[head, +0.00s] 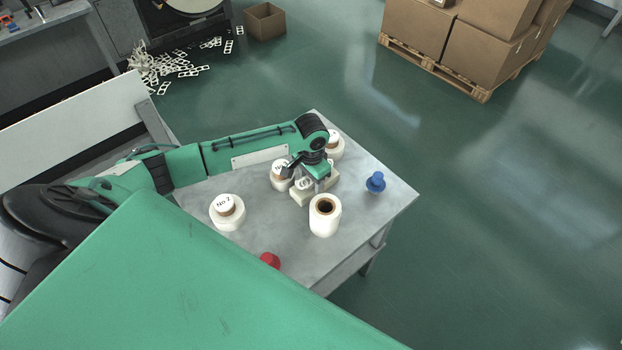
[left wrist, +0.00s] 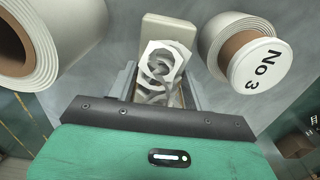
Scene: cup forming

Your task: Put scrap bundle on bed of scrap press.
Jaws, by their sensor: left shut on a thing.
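The scrap bundle (left wrist: 160,68), a white crumpled piece with open holes, sits between the fingers of my left gripper (left wrist: 158,88) in the left wrist view. In the head view my left gripper (head: 312,183) is low over the grey table, shut on the bundle, which shows as a small pale shape (head: 305,184). A beige block (left wrist: 168,30) lies just beyond the bundle; whether they touch is unclear. It also shows under the gripper in the head view (head: 302,199). I cannot make out the scrap press for certain. My right gripper is not in view.
A blue knob-like piece (head: 375,182) and a red one (head: 270,260) are on the table (head: 365,212). Scrap strips (head: 170,70) litter the floor.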

